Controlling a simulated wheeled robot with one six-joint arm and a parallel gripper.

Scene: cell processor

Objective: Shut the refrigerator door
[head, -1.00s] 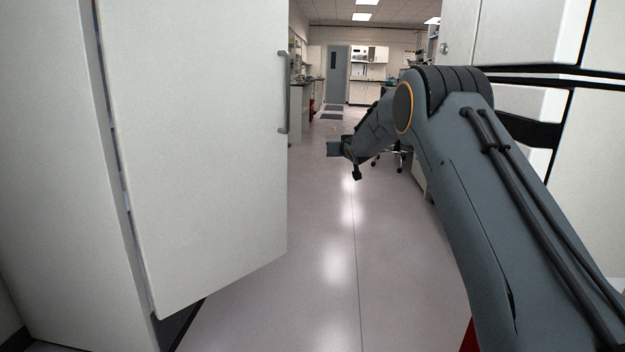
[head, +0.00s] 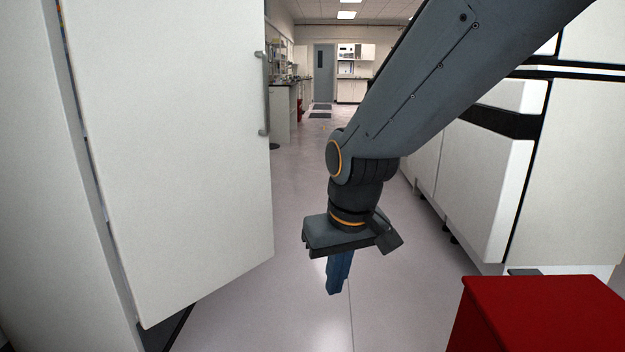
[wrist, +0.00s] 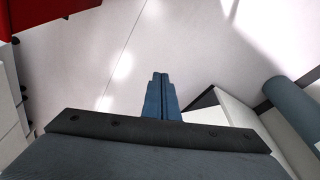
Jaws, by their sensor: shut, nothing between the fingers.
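The white refrigerator door (head: 180,150) stands partly open at the left in the head view, with a grey vertical handle (head: 265,93) near its right edge. A narrow gap shows between the door and the white refrigerator body (head: 50,200) at the left. My gripper (head: 335,290) points down in front of me, to the right of the door and apart from it. Its blue fingers are together and empty, also in the wrist view (wrist: 161,78). In the wrist view a white panel edge shows right of the fingers; I cannot tell for sure that it is the door.
A red box-like thing (head: 540,310) stands at the lower right. White cabinets (head: 470,180) line the right side. The pale floor (head: 270,310) is clear between the door and the cabinets, along an aisle to a far grey door (head: 323,72).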

